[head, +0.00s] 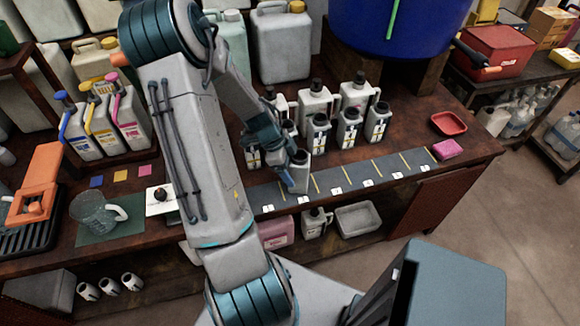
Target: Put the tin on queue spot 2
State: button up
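The tin (299,179) is a small pale grey container with a dark top. It is at the grey queue strip (325,181), between the first yellow divider line and the spot labelled 1 on the left and the label 3 on the right. The tin covers the label of the spot there. My gripper (298,159) is at the tin's top and appears shut on it; the fingers partly hide the tin. I cannot tell whether the tin's base touches the strip or is slightly above it.
Several white jugs with dark caps (349,128) stand just behind the strip. The strip's spots right of the tin are empty. A red tray (449,123) and pink sponge (447,149) lie at the right end. A glass jug (92,212) and coloured-handle jugs (128,117) stand left.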

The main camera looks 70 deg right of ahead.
jog(key=shift+r, duration=0.2)
jog(key=v, duration=1.2)
jog(key=shift+f, duration=0.1)
dwell(0.4)
